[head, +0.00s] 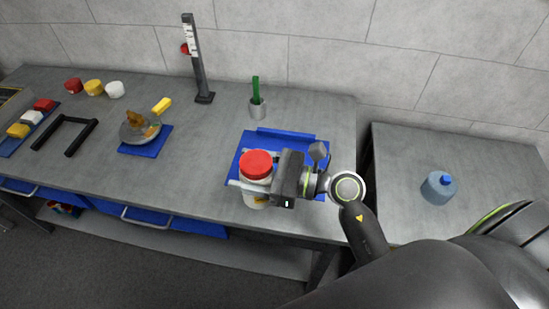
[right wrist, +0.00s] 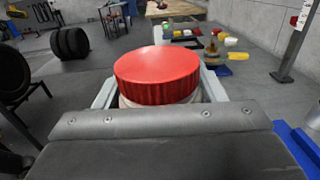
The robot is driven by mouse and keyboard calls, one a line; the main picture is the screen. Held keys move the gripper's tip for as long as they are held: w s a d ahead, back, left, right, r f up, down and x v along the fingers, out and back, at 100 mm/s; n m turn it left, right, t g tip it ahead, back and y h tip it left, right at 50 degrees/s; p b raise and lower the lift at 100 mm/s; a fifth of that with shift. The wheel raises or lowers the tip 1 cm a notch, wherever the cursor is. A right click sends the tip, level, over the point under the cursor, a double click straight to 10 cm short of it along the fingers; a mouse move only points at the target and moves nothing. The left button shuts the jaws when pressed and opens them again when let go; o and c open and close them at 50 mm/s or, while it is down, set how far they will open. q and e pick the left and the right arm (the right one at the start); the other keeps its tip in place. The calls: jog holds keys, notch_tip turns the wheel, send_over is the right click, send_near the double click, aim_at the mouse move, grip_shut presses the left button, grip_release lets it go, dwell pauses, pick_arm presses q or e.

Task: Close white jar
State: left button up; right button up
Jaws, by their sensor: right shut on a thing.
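The white jar (head: 256,199) is upright at the front edge of the blue mat (head: 245,145) on the bench. A red lid (head: 256,165) sits on its top, and I cannot tell whether it is tight. My right gripper (head: 254,186) is shut on the jar's body, just below the lid. In the right wrist view the red lid (right wrist: 157,75) stands between the two fingers (right wrist: 160,95), with a thin pale band of the jar under it. The gripper hides most of the jar there. My left gripper is not in view.
A grey cup (head: 257,108) with a green stick and a dark upright gauge (head: 195,60) stand behind. A round dish (head: 139,127) on a blue mat, a black frame (head: 65,136) and several coloured pieces lie left. A blue bottle (head: 438,187) stands on the right table.

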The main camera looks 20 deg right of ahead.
jog(key=a+n+g, duration=0.1)
jog(key=a, duration=0.1)
jog(key=a+n+g+y, duration=0.1)
jog(key=a+g, duration=0.1)
jog(key=a+n+g+y, duration=0.1)
jog(key=a, duration=0.1)
jog(key=shift+w+f, duration=0.3)
jog(key=shift+w, duration=0.05)
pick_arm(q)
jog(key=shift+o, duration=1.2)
pick_arm(e)
grip_shut()
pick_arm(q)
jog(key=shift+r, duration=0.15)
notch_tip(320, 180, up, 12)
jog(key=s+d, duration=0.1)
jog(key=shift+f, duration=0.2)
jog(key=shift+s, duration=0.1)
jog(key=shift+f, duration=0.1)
